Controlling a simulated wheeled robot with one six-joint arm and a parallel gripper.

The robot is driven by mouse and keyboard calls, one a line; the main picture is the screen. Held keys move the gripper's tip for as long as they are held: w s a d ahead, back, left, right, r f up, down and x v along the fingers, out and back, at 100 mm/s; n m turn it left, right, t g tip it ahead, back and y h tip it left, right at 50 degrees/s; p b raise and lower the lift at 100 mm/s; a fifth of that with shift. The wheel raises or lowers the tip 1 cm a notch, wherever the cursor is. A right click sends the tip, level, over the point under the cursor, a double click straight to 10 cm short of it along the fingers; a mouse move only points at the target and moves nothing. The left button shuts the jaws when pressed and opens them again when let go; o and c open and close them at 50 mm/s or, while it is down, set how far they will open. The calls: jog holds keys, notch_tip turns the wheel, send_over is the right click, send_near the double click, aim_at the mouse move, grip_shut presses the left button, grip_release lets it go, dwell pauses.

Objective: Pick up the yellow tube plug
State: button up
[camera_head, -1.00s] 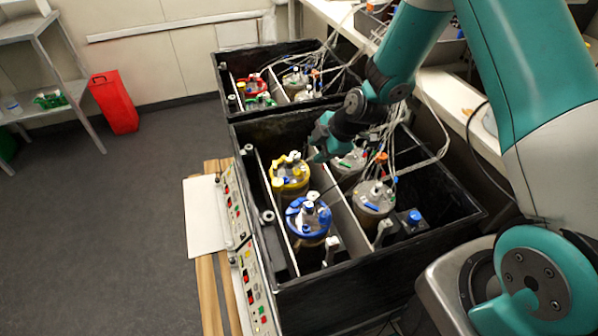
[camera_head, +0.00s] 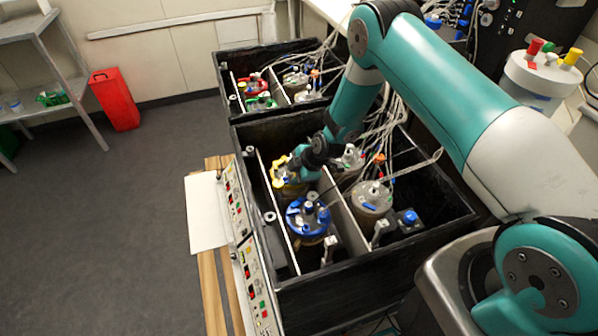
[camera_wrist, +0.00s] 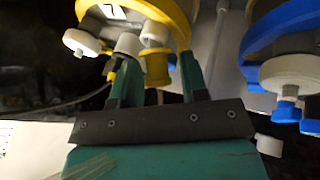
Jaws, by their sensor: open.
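The yellow-ringed bioreactor lid (camera_head: 281,184) sits in the left compartment of the near black box, partly hidden behind my gripper (camera_head: 301,164). In the wrist view the yellow ring (camera_wrist: 180,22) fills the top middle, with white caps beneath it. A small yellow piece (camera_wrist: 157,68), which looks like the yellow tube plug, shows between the two green fingers of my gripper (camera_wrist: 158,66). The fingers stand apart on either side of it. I cannot tell whether either finger touches it.
The blue-ringed bioreactor (camera_head: 307,214) stands close in front; its blue lid (camera_wrist: 285,60) is at the right of the wrist view. A white divider (camera_head: 346,212) and the black box walls (camera_head: 375,272) surround the vessels. Cables (camera_head: 395,125) hang behind.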

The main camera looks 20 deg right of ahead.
jog(key=c, duration=0.7)
notch_tip(320, 180, up, 19)
jog(key=b, duration=0.3)
jog(key=f+m+b, duration=0.2)
jog(key=f+b, duration=0.2)
jog(key=f+m+y+b, duration=0.1)
jog(key=f+m+b, duration=0.1)
jog(key=f+b, duration=0.2)
jog(key=w+d+f+m+t+y+b, duration=0.1)
jog(key=f+m+b, duration=0.1)
jog(key=f+b, duration=0.2)
jog(key=shift+d+m, duration=0.1)
jog(key=shift+m, duration=0.2)
jog(key=shift+w+d+f+m+t+y+b, duration=0.15)
jog(key=shift+f+m+t+y+b, duration=0.2)
jog(key=shift+f+m+b, duration=0.35)
